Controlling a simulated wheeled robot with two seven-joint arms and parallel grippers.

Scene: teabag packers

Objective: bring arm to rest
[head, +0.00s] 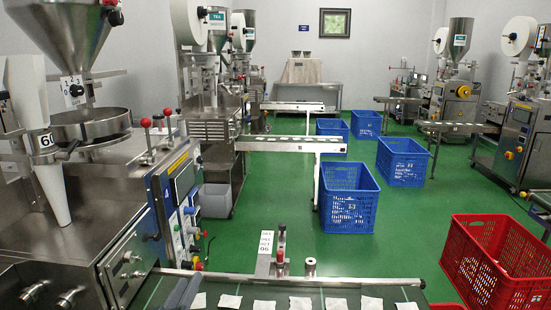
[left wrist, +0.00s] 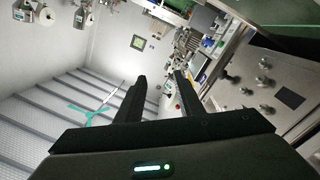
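My left gripper (left wrist: 161,77) shows in the left wrist view with its two dark fingers apart and a gap between them. Nothing is held between the fingers. The wrist camera looks out tilted across the room, with a white wall and ceiling on the left and machines on the right.
A conveyor with several white teabags (head: 265,305) runs along the bottom of the head view. A steel packing machine (head: 110,185) stands close on the left. A red crate (head: 497,265) is at right, and a blue crate (head: 348,200) stands on the green floor.

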